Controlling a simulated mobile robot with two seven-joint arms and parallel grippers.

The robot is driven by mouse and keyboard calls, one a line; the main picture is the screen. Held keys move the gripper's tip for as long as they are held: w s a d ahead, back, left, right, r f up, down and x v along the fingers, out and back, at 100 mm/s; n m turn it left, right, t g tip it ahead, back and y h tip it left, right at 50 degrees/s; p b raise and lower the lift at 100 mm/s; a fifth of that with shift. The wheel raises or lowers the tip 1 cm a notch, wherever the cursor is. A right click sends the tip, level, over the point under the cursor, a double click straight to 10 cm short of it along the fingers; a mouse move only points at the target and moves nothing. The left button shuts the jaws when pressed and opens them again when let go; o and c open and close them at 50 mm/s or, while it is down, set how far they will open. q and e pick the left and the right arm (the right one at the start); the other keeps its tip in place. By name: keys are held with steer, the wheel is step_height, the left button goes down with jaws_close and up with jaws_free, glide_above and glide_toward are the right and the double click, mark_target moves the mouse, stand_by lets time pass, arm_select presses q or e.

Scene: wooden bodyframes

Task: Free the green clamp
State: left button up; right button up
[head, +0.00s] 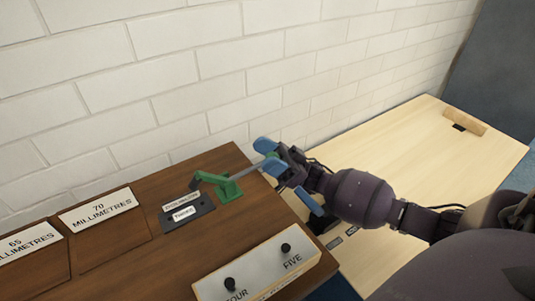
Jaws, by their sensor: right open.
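The green clamp (228,189) sits on the dark wooden bench (130,257), near its right back edge. A grey bar runs from the clamp up and to the right, toward my right gripper. My right gripper (269,156) has blue fingertips and is open. Its fingers are around or beside the bar's far end, with a small green part between them; I cannot tell whether they touch it. My left gripper is not in view.
A dark labelled plate (188,213) lies left of the clamp. A pale panel with two black knobs (258,266) stands in front. White signs reading 70 (98,209) and 65 millimetres (24,243) are at left. A light wooden table (420,155) is at right, a white brick wall (170,70) behind.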

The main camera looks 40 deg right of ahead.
steer(key=shift+d+f, duration=0.1)
steer(key=shift+s+d+f, duration=0.1)
steer(key=shift+d+f, duration=0.1)
steer(key=shift+f, duration=0.05)
steer(key=s+d, duration=0.4)
steer(key=d, duration=0.7)
steer(key=shift+d, duration=0.3)
steer(key=shift+s+f, duration=0.1)
steer(key=shift+f, duration=0.05)
